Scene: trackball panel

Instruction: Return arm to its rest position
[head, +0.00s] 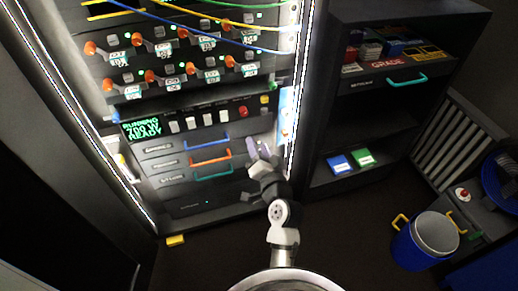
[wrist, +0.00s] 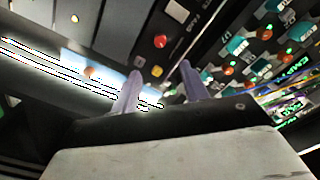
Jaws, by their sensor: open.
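My arm (head: 284,225) reaches up from the bottom of the head view toward the lower right part of the lit rack panel (head: 185,130). My gripper (head: 258,150) is in front of the panel's right edge, near the drawers with blue, orange and teal handles. In the wrist view my gripper (wrist: 160,82) shows two pale purple fingers spread apart with nothing between them. A red button (wrist: 161,41) and a yellow button (wrist: 156,71) lie beyond the fingers. I cannot tell exactly how far the fingertips are from the panel.
A dark shelf (head: 385,100) with boxes and a teal-handled drawer stands to the right. A blue bin (head: 408,250) with yellow handles is at the lower right. A yellow block (head: 175,240) lies at the rack's foot. The floor (head: 345,225) between rack and bin is clear.

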